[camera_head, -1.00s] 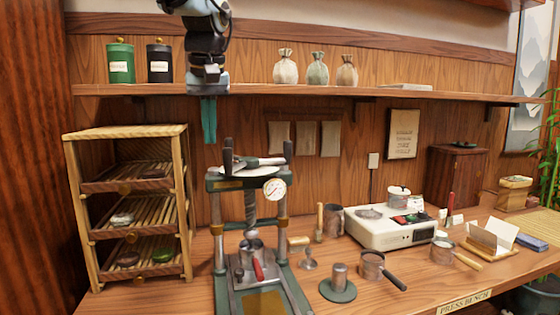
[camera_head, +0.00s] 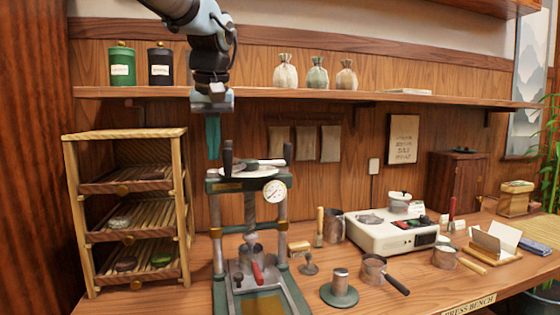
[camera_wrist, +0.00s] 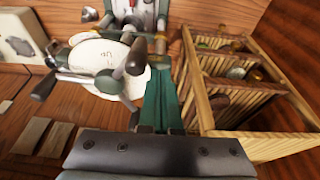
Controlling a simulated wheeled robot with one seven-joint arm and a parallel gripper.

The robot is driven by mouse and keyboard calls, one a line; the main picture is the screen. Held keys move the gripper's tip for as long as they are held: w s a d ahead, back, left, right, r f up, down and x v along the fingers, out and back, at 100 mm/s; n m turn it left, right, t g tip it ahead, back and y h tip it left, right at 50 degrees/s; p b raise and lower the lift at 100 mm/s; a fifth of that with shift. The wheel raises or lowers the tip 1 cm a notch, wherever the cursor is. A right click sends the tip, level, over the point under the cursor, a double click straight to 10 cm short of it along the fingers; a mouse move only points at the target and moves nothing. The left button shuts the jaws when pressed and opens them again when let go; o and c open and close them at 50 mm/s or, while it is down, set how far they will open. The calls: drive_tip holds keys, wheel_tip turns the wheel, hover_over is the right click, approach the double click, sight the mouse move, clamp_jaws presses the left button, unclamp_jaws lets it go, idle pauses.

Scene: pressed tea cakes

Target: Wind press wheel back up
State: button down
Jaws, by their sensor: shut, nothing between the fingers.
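The tea press (camera_head: 219,186) stands on the bench with its green frame and round gauge (camera_head: 274,190). Its wheel (camera_head: 252,170) lies on top, a pale disc with bars and dark upright handles (camera_head: 288,152). The wheel also shows in the wrist view (camera_wrist: 105,62). The screw (camera_head: 250,209) runs down from the crossbeam to a metal cylinder (camera_head: 251,252) on the press bed. My gripper (camera_head: 213,152), with green fingers, is shut and empty. It points down just left of and above the wheel's left handle (camera_head: 228,158); in the wrist view its fingers (camera_wrist: 160,100) appear beside the wheel.
A wooden rack (camera_head: 128,212) with tea cakes stands close on the left. The shelf (camera_head: 300,94) with tins and pouches runs behind my arm. A white scale (camera_head: 392,232), pots and small tools crowd the bench to the right.

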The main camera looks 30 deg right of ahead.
drive_tip(key=shift+s+d, duration=0.45)
drive_tip(key=shift+s, duration=0.15)
drive_tip(key=s+d, duration=0.2)
drive_tip(key=shift+s, duration=0.3)
drive_tip(key=shift+d, duration=0.1)
drive_tip(key=s+d, duration=0.1)
drive_tip(key=s+d+p, duration=0.1)
drive_tip(key=shift+d, duration=0.4)
idle(0.4)
drive_tip(key=shift+s+d+p, duration=0.2)
drive_tip(key=shift+d+p, duration=0.25)
drive_tip(key=shift+d, duration=0.4)
drive_tip(key=shift+s+d+p, duration=0.2)
drive_tip(key=shift+d+p, duration=0.25)
drive_tip(key=shift+d, duration=0.4)
